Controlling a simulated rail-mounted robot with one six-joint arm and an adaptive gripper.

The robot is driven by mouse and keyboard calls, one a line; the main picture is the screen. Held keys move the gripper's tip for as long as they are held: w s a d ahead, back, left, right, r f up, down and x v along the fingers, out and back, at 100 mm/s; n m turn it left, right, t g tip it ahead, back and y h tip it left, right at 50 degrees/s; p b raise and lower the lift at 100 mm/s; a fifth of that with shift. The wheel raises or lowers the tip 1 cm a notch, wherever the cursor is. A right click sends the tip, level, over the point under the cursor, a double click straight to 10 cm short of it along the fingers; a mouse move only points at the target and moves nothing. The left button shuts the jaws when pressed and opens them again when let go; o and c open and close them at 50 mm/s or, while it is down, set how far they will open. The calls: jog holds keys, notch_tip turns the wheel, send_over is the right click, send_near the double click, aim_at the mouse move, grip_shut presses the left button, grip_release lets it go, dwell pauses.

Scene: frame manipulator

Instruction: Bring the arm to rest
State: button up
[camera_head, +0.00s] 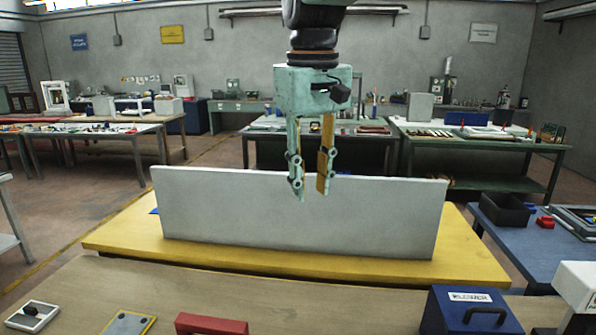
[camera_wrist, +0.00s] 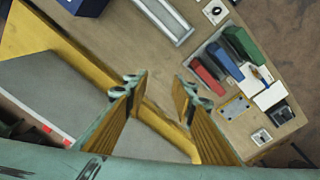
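My gripper (camera_head: 310,190) hangs pointing down in the middle of the head view. Its two fingers are apart with nothing between them, and one finger shows a yellow-orange inner face. It is in front of the upright grey panel (camera_head: 300,225), with the fingertips overlapping the panel's upper part in the picture. In the wrist view my gripper (camera_wrist: 157,92) is also open, with the ribbed finger pads apart and bench surface showing between them. The panel stands on a yellow table (camera_head: 130,235). I cannot tell the exact gap between fingers and panel.
A wooden bench (camera_head: 270,290) lies in front, with a red item (camera_head: 211,324), a blue box (camera_head: 468,311) and a small plate (camera_head: 128,323). A blue table (camera_head: 530,245) with a dark bin (camera_head: 504,209) is at right. Workbenches line the back.

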jog(key=s+d+f+m+t, duration=0.1)
jog(key=s+d+f+m, duration=0.1)
jog(key=s+d, duration=0.4)
jog(key=s+d+f+m+t+b, duration=0.1)
jog(key=s+d, duration=0.5)
jog(key=s, duration=1.1)
jog(key=s+d+f+m, duration=0.2)
jog(key=s+d+f, duration=0.3)
jog(key=s, duration=0.6)
jog(key=shift+s+d+f+m+t, duration=0.15)
jog(key=shift+d+f+m+t, duration=0.2)
jog(key=shift+d, duration=0.6)
jog(key=shift+r, duration=0.1)
